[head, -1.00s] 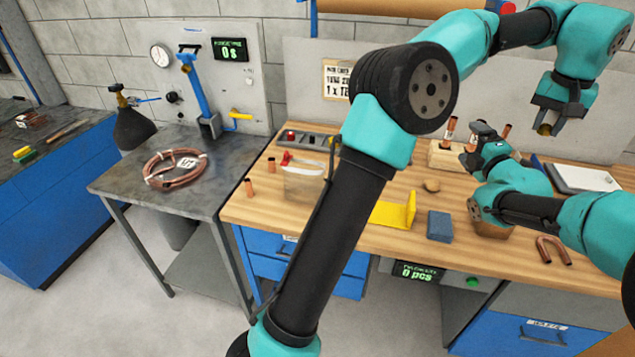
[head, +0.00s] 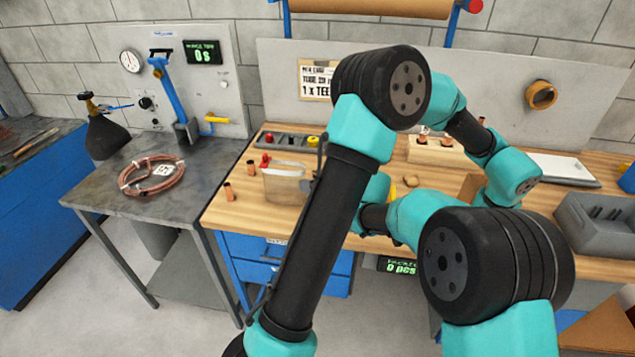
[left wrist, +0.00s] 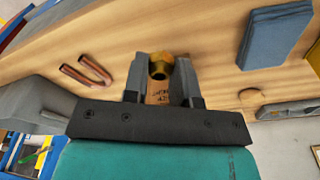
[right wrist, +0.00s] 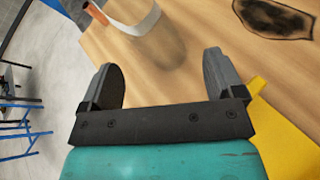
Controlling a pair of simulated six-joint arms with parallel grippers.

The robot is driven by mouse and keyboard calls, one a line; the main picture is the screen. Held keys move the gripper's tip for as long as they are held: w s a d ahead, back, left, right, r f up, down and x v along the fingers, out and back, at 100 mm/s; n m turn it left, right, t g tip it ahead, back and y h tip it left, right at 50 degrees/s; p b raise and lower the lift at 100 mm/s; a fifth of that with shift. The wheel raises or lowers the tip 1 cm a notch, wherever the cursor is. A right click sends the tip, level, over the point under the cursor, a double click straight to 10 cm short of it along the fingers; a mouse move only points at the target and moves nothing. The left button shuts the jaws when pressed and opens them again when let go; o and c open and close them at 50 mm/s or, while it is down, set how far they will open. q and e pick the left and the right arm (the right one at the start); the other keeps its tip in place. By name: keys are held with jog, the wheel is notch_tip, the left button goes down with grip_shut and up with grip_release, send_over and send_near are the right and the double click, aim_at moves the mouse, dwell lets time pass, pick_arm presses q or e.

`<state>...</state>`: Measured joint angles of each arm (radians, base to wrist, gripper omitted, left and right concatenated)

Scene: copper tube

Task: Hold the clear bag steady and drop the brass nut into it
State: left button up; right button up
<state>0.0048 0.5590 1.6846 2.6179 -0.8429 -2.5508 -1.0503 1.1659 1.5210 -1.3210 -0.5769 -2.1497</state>
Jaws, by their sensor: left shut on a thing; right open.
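The clear bag (head: 284,188) stands upright with an open top near the left end of the wooden bench. Its pale rim also shows at the top of the right wrist view (right wrist: 140,20). My left gripper (left wrist: 160,72) is shut on the brass nut (left wrist: 160,64), held above the bench. In the head view, the left jaws and nut are hidden. My right gripper (right wrist: 163,72) is open and empty, with the bag beyond its fingertips and apart from them. In the head view, my left arm hides the right jaws.
Copper pieces (head: 229,192) stand beside the bag. A wooden block with copper fittings (head: 435,151) is at the back, and a grey bin (head: 600,222) at the right. A copper U-bend (left wrist: 85,72) and blue pad (left wrist: 275,42) lie on the bench. A yellow bracket (right wrist: 280,125) is near my right gripper.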

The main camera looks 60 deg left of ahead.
aim_at(285, 183)
pick_arm(q)
jog(key=f, duration=0.1)
jog(key=s+f, duration=0.1)
jog(key=d+f, duration=0.1)
jog(key=shift+s+f, duration=0.3)
jog(key=shift+s, duration=0.1)
pick_arm(e)
jog(key=s+n, duration=0.1)
jog(key=f+n, duration=0.1)
jog(key=s+f+n+h, duration=0.1)
jog(key=shift+s+a+f+n+g, duration=0.2)
jog(key=shift+s+a+n+g, duration=0.1)
jog(key=shift+s+a, duration=0.05)
